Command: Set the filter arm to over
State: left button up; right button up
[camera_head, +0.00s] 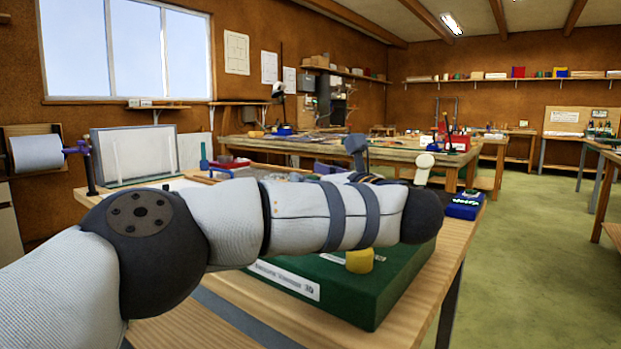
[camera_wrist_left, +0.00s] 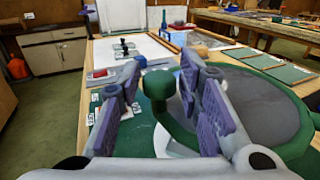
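In the left wrist view, a green ball-shaped knob (camera_wrist_left: 158,85) stands on a curved green arm. This arm joins the green rim of a large round dark disc (camera_wrist_left: 262,108), which looks like the filter. My left gripper (camera_wrist_left: 160,74) is open, with its two purple-padded fingers on either side of the knob. I cannot tell whether either pad touches it. In the head view, my left arm crosses in front and hides the filter arm and most of the gripper. A green base (camera_head: 375,300) with a white label shows below my arm. My right gripper is not in view.
A yellow knob (camera_head: 359,261) stands on the green base. A white panel (camera_head: 133,155) stands at the back left. Open green floor lies to the right.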

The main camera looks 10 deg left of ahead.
pick_arm(q)
jog(key=shift+s+r, duration=0.1)
jog(key=v, duration=1.2)
